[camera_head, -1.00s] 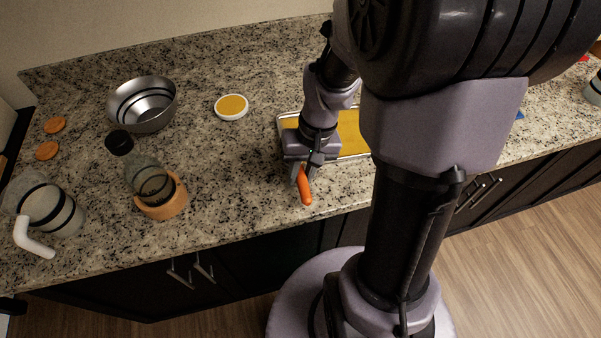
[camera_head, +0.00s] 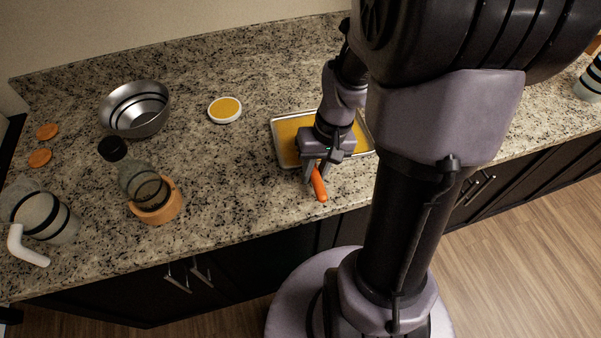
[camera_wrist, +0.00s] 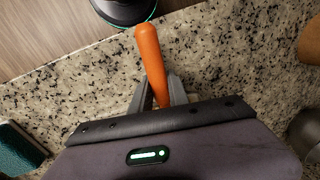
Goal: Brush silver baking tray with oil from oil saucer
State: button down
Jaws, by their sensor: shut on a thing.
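My gripper (camera_head: 313,173) is shut on the orange handle of a brush (camera_head: 320,187); the handle points toward the counter's front edge. The orange handle also shows between my fingers in the wrist view (camera_wrist: 150,60). The brush head is hidden behind my gripper. The silver baking tray (camera_head: 273,137) lies on the counter with a yellow-orange surface inside; my gripper is over its front part, covering some of it. I cannot tell whether the brush touches the tray. The oil saucer (camera_head: 225,110), white with yellow oil, stands left of the tray.
A metal bowl (camera_head: 136,108), a bottle (camera_head: 140,180) in a wooden holder (camera_head: 165,208), a glass jug (camera_head: 42,215) and two orange-brown discs (camera_head: 40,157) are at the left. A teal block (camera_wrist: 20,150) shows in the wrist view. The counter between saucer and holder is clear.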

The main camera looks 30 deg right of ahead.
jog(key=shift+s+d, duration=0.1)
notch_tip(320, 180, up, 7)
jog(key=p, duration=0.6)
jog(key=shift+r, duration=0.15)
jog(key=shift+f, duration=0.2)
